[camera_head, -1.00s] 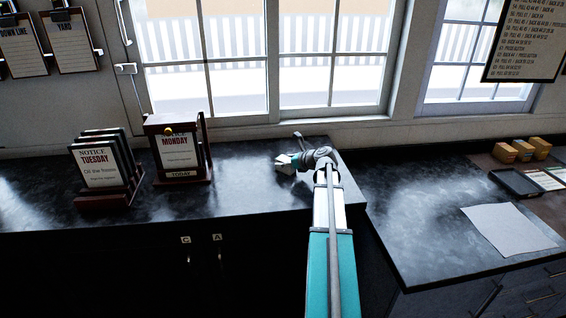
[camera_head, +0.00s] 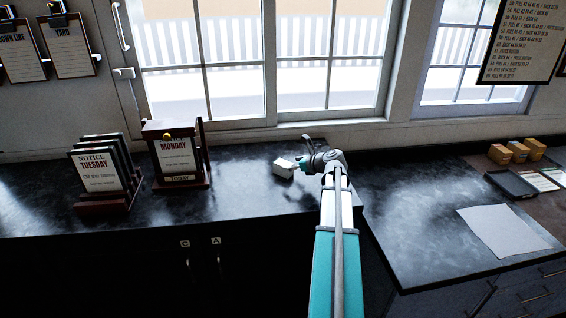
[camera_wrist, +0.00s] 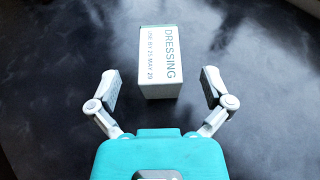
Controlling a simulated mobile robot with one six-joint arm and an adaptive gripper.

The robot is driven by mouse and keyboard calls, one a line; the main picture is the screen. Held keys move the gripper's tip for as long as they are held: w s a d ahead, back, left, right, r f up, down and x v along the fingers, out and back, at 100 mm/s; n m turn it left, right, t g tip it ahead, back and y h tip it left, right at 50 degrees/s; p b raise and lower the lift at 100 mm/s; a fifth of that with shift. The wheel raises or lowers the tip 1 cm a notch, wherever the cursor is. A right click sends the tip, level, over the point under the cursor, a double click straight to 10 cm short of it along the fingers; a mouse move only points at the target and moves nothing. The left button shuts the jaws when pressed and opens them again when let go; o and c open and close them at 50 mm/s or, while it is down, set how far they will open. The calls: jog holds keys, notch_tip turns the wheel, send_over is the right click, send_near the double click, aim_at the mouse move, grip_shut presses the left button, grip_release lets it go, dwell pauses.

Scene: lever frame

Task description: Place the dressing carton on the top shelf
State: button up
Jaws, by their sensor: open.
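The dressing carton (camera_wrist: 160,62) is a small white box with a green edge and the word DRESSING on top. It rests on the dark counter in the wrist view, and shows as a small white box in the head view (camera_head: 284,168). My gripper (camera_wrist: 160,85) is open, its two fingers spread on either side of the carton's near end, with gaps between them and the box. In the head view my gripper (camera_head: 302,165) is just right of the carton. No top shelf can be made out in these views.
A rack of notice cards (camera_head: 103,180) and a MONDAY notice holder (camera_head: 177,158) stand left on the dark counter (camera_head: 240,195). Windows are behind. At right, a lower counter holds a paper sheet (camera_head: 507,232), a dark tray (camera_head: 511,184) and orange-brown boxes (camera_head: 518,152).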

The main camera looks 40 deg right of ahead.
jog(key=p+v, duration=0.2)
jog(key=v, duration=0.5)
jog(key=shift+s, duration=0.15)
dwell(0.5)
jog(key=shift+w+a+r+t+y+b, duration=0.2)
jog(key=shift+w+r+t+y+b, duration=0.25)
jog(key=shift+w+t+b, duration=0.45)
jog(key=shift+w+a+r+t+b, duration=0.1)
jog(key=shift+w+r+t+b, duration=0.2)
jog(key=shift+r+t, duration=0.45)
jog(key=shift+w+r+t+b, duration=0.3)
jog(key=shift+r+t, duration=0.35)
jog(key=shift+r, duration=0.05)
jog(key=shift+f, duration=0.1)
notch_tip(320, 180, down, 8)
jog(key=b, duration=0.8)
jog(key=shift+f, duration=0.15)
jog(key=shift+w+a+r, duration=0.1)
jog(key=shift+w+r, duration=0.05)
jog(key=shift+w, duration=0.3)
jog(key=shift+w+a+r, duration=0.1)
jog(key=shift+w, duration=0.65)
